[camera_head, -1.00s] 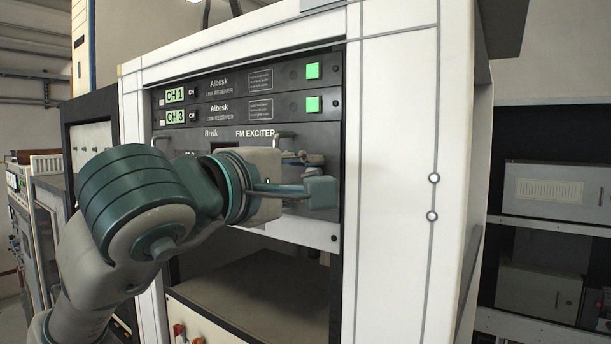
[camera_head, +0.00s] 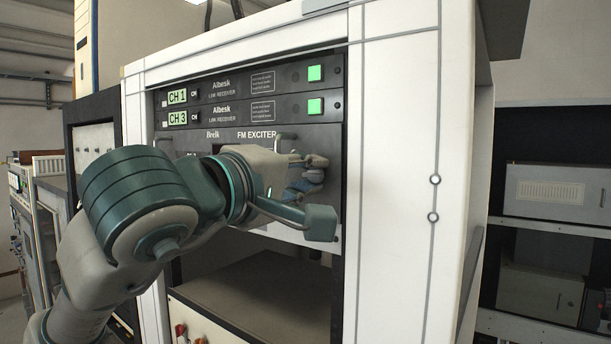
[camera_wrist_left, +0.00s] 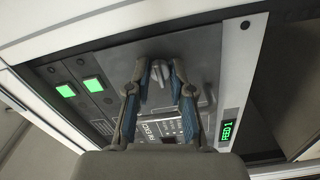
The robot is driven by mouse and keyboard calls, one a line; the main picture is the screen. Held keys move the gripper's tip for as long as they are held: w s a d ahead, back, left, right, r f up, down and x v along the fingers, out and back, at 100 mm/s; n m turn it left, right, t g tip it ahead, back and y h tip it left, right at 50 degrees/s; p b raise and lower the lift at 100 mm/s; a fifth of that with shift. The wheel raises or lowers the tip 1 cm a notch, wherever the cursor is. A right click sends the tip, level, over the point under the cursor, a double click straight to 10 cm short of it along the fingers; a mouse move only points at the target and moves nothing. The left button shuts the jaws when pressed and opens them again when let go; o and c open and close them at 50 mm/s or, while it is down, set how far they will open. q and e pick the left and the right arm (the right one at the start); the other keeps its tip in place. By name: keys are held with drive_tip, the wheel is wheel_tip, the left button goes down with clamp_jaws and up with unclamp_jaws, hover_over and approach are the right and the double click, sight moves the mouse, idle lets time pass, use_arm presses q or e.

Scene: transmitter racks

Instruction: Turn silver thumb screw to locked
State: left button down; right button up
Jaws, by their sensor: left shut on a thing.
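The silver thumb screw (camera_wrist_left: 158,74) shows between my left fingertips in the left wrist view, on the dark face of the FM exciter panel (camera_head: 262,134). My left gripper (camera_wrist_left: 161,72) is shut on it, with one finger on each side and the fingertips close to the panel. In the head view my left gripper (camera_head: 314,194) is at the right end of the exciter, and it hides the screw there. I cannot read any locked or unlocked mark. My right gripper is in neither view.
Two receiver units with lit green squares (camera_head: 314,74) sit just above the exciter. The white rack frame (camera_head: 395,180) stands close on the right. An open bay (camera_head: 255,285) lies below. In the wrist view a green FEED 1 display (camera_wrist_left: 227,131) is at the right.

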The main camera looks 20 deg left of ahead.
use_arm(q)
drive_tip(key=c, duration=1)
unclamp_jaws()
drive_tip(key=shift+w+d+f, duration=0.1)
drive_tip(key=shift+f, duration=0.2)
drive_tip(key=shift+w+r, duration=0.1)
drive_tip(key=shift+s, duration=0.2)
drive_tip(key=v, duration=1.1)
drive_tip(key=shift+s+a, duration=0.2)
drive_tip(key=shift+a, duration=0.05)
drive_tip(key=shift+d, duration=0.15)
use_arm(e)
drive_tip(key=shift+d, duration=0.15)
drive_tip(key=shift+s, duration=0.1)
